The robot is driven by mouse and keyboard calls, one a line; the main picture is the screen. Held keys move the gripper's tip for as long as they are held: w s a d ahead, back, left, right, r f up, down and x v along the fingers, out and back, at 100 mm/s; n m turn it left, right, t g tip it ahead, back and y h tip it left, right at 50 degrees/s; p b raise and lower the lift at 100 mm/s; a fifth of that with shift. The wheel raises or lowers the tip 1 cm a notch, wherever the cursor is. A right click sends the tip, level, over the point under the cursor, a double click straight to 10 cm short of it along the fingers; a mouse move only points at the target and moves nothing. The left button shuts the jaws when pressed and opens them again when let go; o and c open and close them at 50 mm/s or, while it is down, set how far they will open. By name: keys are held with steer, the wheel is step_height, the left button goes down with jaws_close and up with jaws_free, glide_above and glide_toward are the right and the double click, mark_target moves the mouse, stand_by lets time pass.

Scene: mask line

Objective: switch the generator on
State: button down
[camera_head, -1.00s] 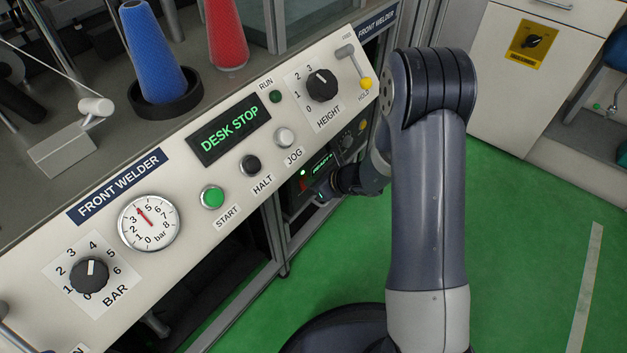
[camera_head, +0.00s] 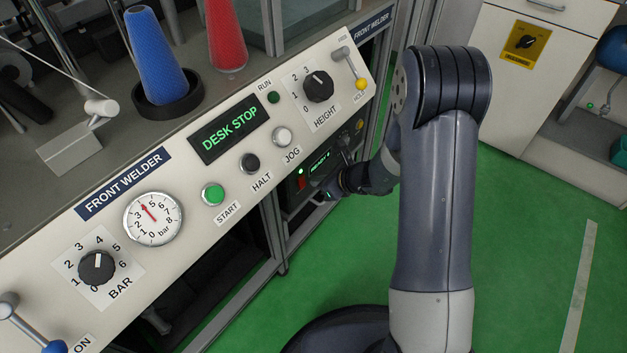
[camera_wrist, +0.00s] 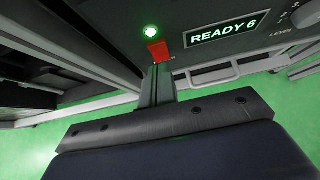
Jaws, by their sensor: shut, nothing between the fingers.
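The generator (camera_head: 318,166) is a dark box under the front welder console. In the wrist view its panel shows a lit green lamp (camera_wrist: 151,31), a red rocker switch (camera_wrist: 159,50), a green display (camera_wrist: 222,31) reading "READY 6" and a LEVEL knob (camera_wrist: 304,16) partly cut off. My gripper (camera_wrist: 157,71) is shut and empty, its fingertips just below the red switch. I cannot tell whether they touch it. In the head view the red switch (camera_head: 301,183) shows small, with my wrist to its right.
The console (camera_head: 208,175) overhangs the generator, with START, HALT and JOG buttons and a display reading "DESK STOP" (camera_head: 229,129). A pale handle bar (camera_wrist: 215,75) runs along the generator's lower front. Green floor (camera_head: 530,240) is free to the right.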

steer(key=a+r+p+v, duration=0.1)
steer(key=p+v, duration=0.2)
steer(key=v, duration=0.7)
steer(key=shift+w+d+r, duration=0.2)
steer(key=shift+r, duration=0.2)
